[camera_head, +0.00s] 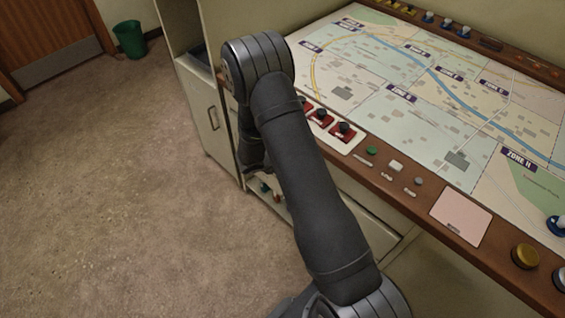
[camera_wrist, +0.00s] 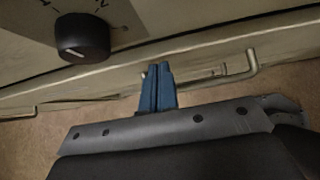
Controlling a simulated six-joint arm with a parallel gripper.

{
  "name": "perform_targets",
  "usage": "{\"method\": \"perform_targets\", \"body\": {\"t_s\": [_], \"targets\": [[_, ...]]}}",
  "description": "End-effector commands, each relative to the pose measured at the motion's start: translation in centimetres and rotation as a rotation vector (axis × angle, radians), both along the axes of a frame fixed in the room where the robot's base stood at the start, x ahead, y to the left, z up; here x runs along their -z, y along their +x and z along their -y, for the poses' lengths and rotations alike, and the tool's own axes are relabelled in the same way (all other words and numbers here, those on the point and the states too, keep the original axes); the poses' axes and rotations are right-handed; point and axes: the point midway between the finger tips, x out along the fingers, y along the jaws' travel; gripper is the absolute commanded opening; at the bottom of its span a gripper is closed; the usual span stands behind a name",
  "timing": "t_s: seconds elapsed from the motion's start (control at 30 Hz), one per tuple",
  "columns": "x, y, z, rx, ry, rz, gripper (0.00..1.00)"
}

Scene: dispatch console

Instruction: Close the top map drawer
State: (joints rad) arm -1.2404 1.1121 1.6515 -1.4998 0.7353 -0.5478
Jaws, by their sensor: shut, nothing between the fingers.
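My gripper (camera_wrist: 158,72) shows in the wrist view as two blue fingers pressed together, with nothing between them. The fingertips are at a cream drawer front, overlapping the left part of a metal bar handle (camera_wrist: 251,64); I cannot tell whether they touch it. In the head view my dark arm reaches down beside the console and hides most of the drawer area; the gripper cannot be made out clearly there. Cream drawer fronts (camera_head: 372,222) show under the console edge, right of my arm. I cannot tell which is the top map drawer or how far it stands out.
A black dial (camera_wrist: 82,38) with numbers sits above the fingers. The console desk (camera_head: 400,200) overhangs the drawers, with red switches (camera_head: 341,131) and a map (camera_head: 440,90) on top. A cream cabinet (camera_head: 208,115) stands behind my arm. Carpet (camera_head: 130,190) at left is clear.

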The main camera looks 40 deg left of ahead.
Motion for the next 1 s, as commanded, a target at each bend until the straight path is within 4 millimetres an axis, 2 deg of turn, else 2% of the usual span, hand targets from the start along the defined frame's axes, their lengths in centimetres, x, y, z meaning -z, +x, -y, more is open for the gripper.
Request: {"method": "perform_targets", "body": {"t_s": [0.2,0.4,0.7,0.9,1.0], "targets": [[0.0,-0.8,0.0,-0.001,0.000,-0.001,0.00],[0.0,-4.3,0.0,-0.005,-0.002,0.000,0.00],[-4.9,-8.9,-0.1,-0.002,0.004,0.001,0.00],[-6.7,-10.7,0.0,-0.001,0.001,0.000,0.00],[-6.8,-11.0,0.2,0.003,-0.004,0.005,0.00]]}}
